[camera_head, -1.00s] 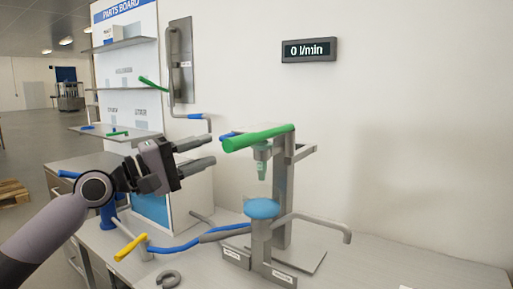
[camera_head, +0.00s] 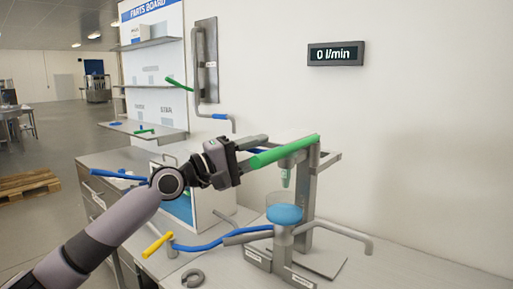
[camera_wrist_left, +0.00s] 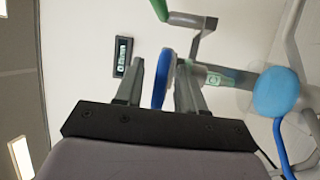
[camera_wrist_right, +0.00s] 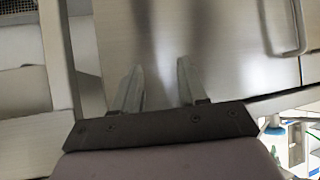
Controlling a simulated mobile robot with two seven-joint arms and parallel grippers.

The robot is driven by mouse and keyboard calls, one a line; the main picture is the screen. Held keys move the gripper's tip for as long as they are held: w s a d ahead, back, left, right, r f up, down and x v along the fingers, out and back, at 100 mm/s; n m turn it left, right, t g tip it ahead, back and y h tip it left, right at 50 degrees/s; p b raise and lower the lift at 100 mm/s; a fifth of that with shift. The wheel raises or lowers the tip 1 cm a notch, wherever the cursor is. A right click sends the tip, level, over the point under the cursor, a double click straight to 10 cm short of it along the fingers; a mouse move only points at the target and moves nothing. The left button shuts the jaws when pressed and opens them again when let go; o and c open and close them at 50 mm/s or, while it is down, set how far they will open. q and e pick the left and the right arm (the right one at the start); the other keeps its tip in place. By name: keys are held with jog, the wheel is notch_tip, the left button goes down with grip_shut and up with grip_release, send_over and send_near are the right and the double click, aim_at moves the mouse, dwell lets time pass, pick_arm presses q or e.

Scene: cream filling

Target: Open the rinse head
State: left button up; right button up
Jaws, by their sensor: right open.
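A blue handle (camera_wrist_left: 163,78) lies between the fingers of my left gripper (camera_wrist_left: 160,75); only a sliver of blue shows in the head view. My left gripper (camera_head: 254,152) looks open around the blue handle, with a gap on the left finger's side. The flow display (camera_head: 336,54) reads 0 l/min. My right gripper (camera_wrist_right: 160,88) is open and empty, facing a grey cabinet front.
A grey open ring (camera_head: 193,277) lies in front. The parts board (camera_head: 152,60) stands behind.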

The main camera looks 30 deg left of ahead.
pick_arm(q)
jog(key=shift+c, duration=0.3)
grip_shut()
jog(key=shift+r, duration=0.15)
pick_arm(e)
jog(key=shift+d, duration=0.15)
pick_arm(q)
jog(key=shift+a+r, duration=0.1)
jog(key=shift+r, duration=0.2)
pick_arm(e)
jog(key=shift+d, duration=0.3)
